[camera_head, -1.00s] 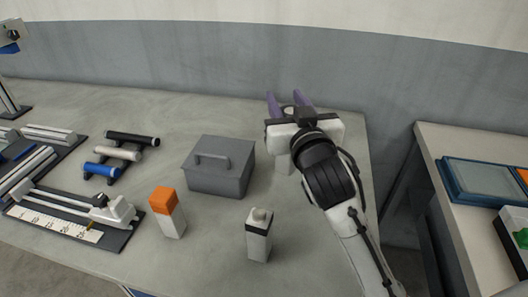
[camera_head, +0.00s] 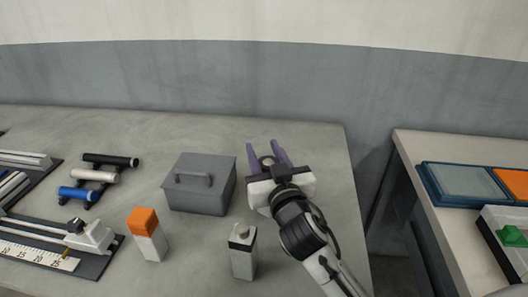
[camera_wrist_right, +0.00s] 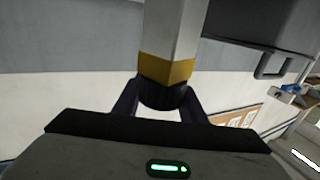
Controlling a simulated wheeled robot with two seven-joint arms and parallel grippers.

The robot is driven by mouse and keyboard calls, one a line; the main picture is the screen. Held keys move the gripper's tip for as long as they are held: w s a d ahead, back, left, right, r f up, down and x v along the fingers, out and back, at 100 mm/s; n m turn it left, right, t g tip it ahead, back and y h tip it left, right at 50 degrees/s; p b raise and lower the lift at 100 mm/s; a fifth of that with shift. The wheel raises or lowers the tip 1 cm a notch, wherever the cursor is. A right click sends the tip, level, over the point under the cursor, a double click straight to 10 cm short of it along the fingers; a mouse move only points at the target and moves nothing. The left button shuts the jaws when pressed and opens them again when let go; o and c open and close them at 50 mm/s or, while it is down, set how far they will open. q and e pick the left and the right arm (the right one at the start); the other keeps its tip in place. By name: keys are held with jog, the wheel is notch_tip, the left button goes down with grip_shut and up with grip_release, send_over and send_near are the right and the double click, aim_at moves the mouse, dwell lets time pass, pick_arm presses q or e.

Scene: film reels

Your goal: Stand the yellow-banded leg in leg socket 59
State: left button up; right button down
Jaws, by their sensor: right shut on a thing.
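The yellow-banded leg shows in the wrist view as a pale square bar (camera_wrist_right: 176,25) with a yellow band (camera_wrist_right: 166,68) and a black end (camera_wrist_right: 162,95). My right gripper (camera_wrist_right: 160,100) is shut on the leg near this black end, one finger on each side. In the head view my right gripper (camera_head: 266,144) is over the table's right part, right of the grey lidded box; there the leg is mostly hidden by the gripper. I cannot make out leg socket 59 in either view. My left gripper is not in view.
The grey box (camera_head: 205,200) with a handle stands left of my right gripper. An orange-topped block (camera_head: 147,240) and a white block with a black band (camera_head: 243,262) stand nearer. Rollers and a ruled rail lie left. A side table (camera_head: 425,215) stands right, past a gap.

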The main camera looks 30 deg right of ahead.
jog(key=shift+f, duration=0.1)
jog(key=c, duration=1.1)
grip_release()
